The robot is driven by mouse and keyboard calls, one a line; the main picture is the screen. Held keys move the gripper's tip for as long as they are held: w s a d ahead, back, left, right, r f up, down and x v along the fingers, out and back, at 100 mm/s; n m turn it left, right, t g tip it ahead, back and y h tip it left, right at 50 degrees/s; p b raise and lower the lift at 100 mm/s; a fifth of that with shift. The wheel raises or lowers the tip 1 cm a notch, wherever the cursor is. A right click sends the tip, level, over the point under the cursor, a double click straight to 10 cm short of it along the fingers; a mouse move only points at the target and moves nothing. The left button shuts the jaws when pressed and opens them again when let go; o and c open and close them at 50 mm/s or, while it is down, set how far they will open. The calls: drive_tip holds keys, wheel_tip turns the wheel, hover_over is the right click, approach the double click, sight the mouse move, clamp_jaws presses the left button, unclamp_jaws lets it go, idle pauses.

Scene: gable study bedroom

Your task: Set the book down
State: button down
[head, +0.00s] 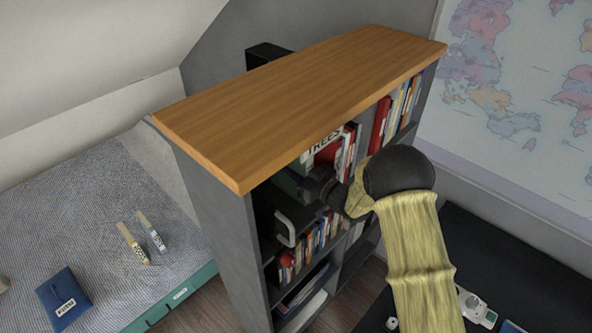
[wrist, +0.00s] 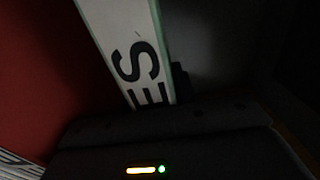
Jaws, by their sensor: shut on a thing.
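A book with a white spine lettered "TREES" (head: 325,144) and a green side is in the upper part of the dark bookcase, under the wooden top. My gripper (head: 314,184) reaches into that shelf from the right and is shut on this book. In the wrist view the book's white spine (wrist: 128,45) shows the letters "ES" and runs tilted down to my dark gripper (wrist: 178,98). The book's lower part is hidden by the gripper, and I cannot tell whether it touches the shelf board.
The bookcase has a wooden top (head: 300,95). Red and white books (head: 349,150) stand right beside the held book; a red surface (wrist: 45,60) fills the wrist view's left. A white bookend (head: 285,228) is below left.

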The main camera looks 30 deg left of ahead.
drive_tip(key=shift+f, duration=0.1)
drive_tip(key=c, duration=1.1)
unclamp_jaws()
drive_tip(key=shift+d, duration=0.3)
drive_tip(key=b+v, duration=0.5)
drive_tip(key=v, duration=0.6)
drive_tip(key=shift+s+d+b, duration=0.15)
drive_tip(key=shift+s+b, duration=0.05)
drive_tip(key=shift+b, duration=0.1)
